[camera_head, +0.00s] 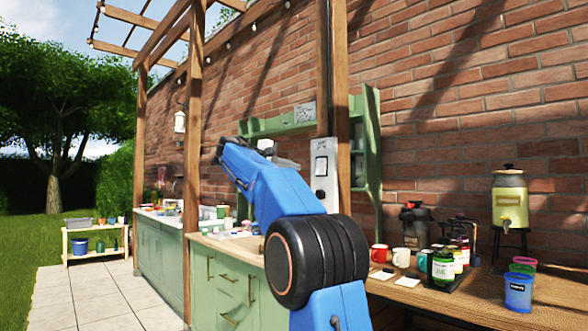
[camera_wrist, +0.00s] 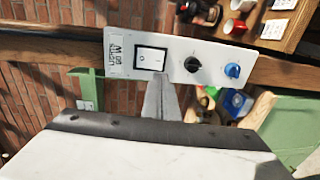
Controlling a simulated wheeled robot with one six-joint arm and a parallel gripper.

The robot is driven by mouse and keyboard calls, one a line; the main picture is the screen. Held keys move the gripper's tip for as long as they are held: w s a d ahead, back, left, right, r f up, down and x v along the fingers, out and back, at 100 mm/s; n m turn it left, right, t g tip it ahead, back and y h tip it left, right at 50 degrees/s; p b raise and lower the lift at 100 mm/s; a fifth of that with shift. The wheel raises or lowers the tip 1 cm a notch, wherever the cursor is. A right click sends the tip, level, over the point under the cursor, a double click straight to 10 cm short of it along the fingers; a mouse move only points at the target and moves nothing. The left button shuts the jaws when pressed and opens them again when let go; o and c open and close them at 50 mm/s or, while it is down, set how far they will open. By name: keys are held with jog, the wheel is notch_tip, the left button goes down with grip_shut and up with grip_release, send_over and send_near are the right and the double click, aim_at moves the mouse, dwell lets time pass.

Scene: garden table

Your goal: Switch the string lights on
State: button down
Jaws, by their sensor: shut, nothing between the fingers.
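A pale control panel (camera_head: 324,160) is fixed to a wooden post in the head view. It also shows in the wrist view (camera_wrist: 215,66), with a white rocker switch (camera_wrist: 150,59), a black knob (camera_wrist: 192,65) and a blue knob (camera_wrist: 232,70). Printing beside the switch appears turned and is hard to read. My gripper (camera_wrist: 160,85) is shut and empty, its tips just below the switch in the wrist view; I cannot tell whether they touch it. String light bulbs (camera_head: 228,46) hang along the pergola; whether they glow is unclear in daylight.
A wooden counter with mugs (camera_head: 401,257), jars and a drink dispenser (camera_head: 509,199) stands at the right. Green cabinets (camera_head: 228,285) run along the brick wall at the left. A green shelf (camera_head: 368,150) is behind the post.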

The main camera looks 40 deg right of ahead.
aim_at(320, 173)
jog(key=d, duration=0.3)
jog(key=d+f, duration=0.1)
jog(key=d, duration=0.3)
jog(key=w+d, duration=0.1)
jog(key=d, duration=0.3)
jog(key=shift+d+f, duration=0.15)
jog(key=shift+f, duration=0.05)
jog(key=shift+d+f, duration=0.1)
jog(key=shift+d, duration=0.15)
jog(key=shift+a, duration=0.1)
